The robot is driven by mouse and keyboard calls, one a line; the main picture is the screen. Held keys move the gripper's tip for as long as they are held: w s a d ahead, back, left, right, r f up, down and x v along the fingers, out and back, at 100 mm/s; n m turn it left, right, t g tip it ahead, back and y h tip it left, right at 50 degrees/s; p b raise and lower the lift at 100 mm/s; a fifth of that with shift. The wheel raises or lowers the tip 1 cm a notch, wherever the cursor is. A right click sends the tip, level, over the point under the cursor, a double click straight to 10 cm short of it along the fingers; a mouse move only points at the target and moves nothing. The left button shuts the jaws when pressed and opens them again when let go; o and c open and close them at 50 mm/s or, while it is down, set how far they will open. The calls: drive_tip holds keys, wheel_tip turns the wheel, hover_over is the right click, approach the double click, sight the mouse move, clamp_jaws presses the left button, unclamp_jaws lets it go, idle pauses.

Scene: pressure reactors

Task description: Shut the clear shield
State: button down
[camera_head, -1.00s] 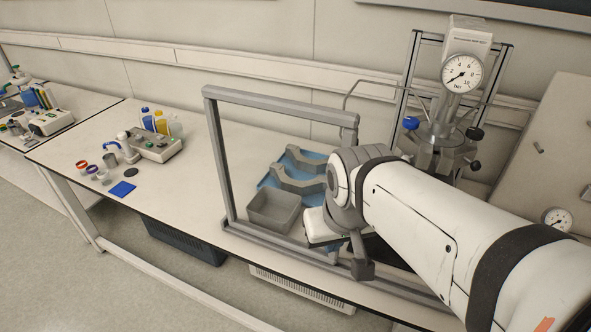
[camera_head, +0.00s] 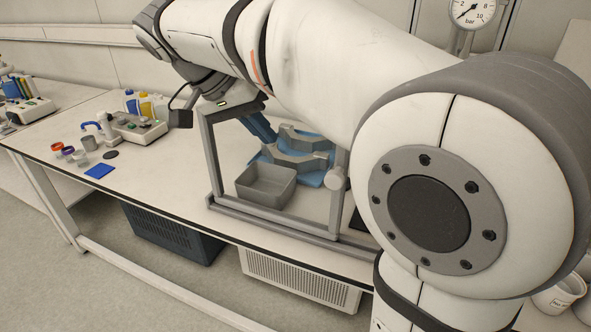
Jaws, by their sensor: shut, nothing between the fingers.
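The clear shield (camera_head: 208,152) shows as a grey upright frame at the bench's front edge; its see-through pane is hard to make out. Its left post and bottom rail show, and a shorter post with a pale round knob (camera_head: 335,179) stands at right. My arm hides its top and most of its right part. My gripper (camera_head: 258,126) hangs at the frame's upper left, shut and empty, its dark fingers pointing down right. Whether it touches the frame I cannot tell. The reactor is mostly hidden; its pressure gauge (camera_head: 474,10) shows at top right.
Behind the frame are a grey bin (camera_head: 266,187) and a blue tray (camera_head: 314,179) with grey cradles. To the left are a hotplate unit (camera_head: 138,128), bottles, small jars and a blue pad (camera_head: 100,171). White buckets (camera_head: 560,295) stand at lower right.

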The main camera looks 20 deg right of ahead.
drive_tip(key=s+d+f+b, duration=0.1)
drive_tip(key=d+f, duration=0.7)
drive_tip(key=shift+d+f+b, duration=0.3)
drive_tip(key=shift+d, duration=0.05)
drive_tip(key=shift+s+d, duration=0.1)
drive_tip(key=shift+s, duration=0.05)
